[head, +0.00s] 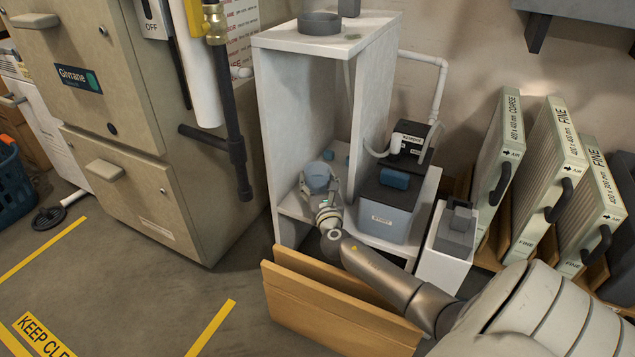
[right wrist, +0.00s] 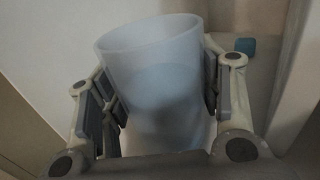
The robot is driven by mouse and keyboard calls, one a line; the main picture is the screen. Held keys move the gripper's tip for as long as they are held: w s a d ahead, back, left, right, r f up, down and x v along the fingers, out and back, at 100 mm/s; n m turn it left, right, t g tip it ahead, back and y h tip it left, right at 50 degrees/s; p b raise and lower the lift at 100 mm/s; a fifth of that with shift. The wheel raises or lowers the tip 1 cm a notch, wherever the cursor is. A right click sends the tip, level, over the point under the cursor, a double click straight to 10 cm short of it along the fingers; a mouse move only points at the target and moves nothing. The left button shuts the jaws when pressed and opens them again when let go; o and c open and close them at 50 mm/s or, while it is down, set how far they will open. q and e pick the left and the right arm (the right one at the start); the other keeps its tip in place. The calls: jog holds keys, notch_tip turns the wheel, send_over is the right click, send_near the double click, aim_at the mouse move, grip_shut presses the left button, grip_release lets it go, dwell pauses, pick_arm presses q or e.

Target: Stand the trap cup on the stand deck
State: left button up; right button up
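The trap cup (head: 317,175) is a translucent pale-blue cup. It is inside the white stand (head: 262,110), above or on its low inner deck (head: 292,207); I cannot tell whether its base touches. In the right wrist view the cup (right wrist: 155,75) is mouth up, slightly tilted in the picture, between the finger pads. My right gripper (head: 324,197) appears shut on it, with pads against both sides. The gripper also shows in the right wrist view (right wrist: 160,95). The cup's base is hidden. My left gripper is out of view.
A small blue piece (head: 328,155) lies behind the cup. A grey-blue tank (head: 385,212) stands right of it, past the stand's side wall. A wooden panel (head: 335,305) is in front. A dark ring (head: 320,24) sits on the stand's top. Filters (head: 545,175) stand at right.

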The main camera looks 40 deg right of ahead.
jog(key=o, duration=0.4)
jog(key=shift+f, duration=0.1)
